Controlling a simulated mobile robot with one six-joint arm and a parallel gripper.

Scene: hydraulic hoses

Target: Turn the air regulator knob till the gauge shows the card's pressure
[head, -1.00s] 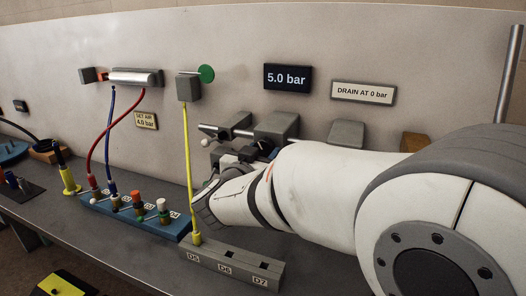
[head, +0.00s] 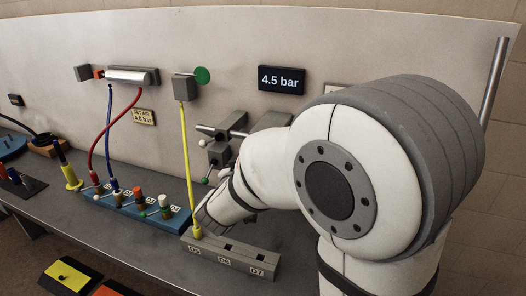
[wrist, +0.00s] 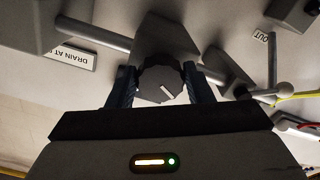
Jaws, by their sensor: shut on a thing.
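The pressure gauge (head: 281,80) is a dark display on the wall panel in the head view and reads 4.5 bar. The card (head: 144,117), left of it, is small and tan and reads SET AIR 4.0 bar. In the wrist view the dark regulator knob (wrist: 160,84), with a pale mark on its face, sits between the two fingers of my gripper (wrist: 163,88), which is shut on it. In the head view my arm hides the knob and most of the gripper.
A DRAIN AT 0 bar sign (wrist: 77,57) shows partly in the wrist view. A yellow hose (head: 188,165) hangs close left of my wrist, ending at a grey block (head: 229,256). Red (head: 101,143) and blue (head: 110,130) hoses hang further left.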

